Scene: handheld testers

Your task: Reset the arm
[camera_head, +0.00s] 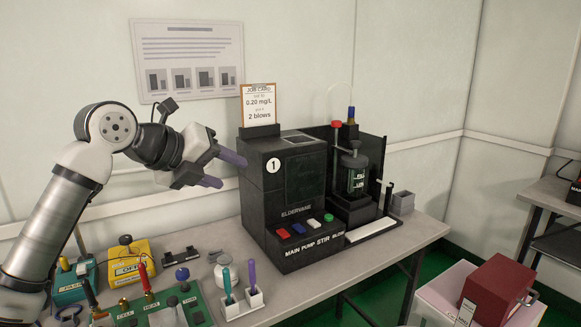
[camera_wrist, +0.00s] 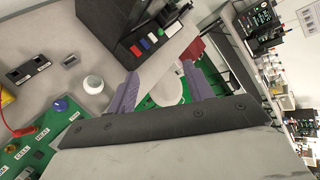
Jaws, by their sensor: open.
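My gripper (camera_head: 222,170) is raised in the air above the bench, to the left of the black machine (camera_head: 290,190) marked 1. Its two purple fingers are spread apart and nothing is between them. In the wrist view the open fingers (camera_wrist: 161,92) point out past the bench edge, with the machine's button panel (camera_wrist: 152,40) beyond them. My arm reaches in from the left of the head view, bent at the elbow.
The bench (camera_head: 310,290) holds a green board (camera_head: 155,308), a yellow box (camera_head: 130,262), a teal box (camera_head: 72,284) and a white holder (camera_head: 243,304) with two pens. A job card (camera_head: 259,103) stands on the machine. A red box (camera_head: 496,290) sits lower right.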

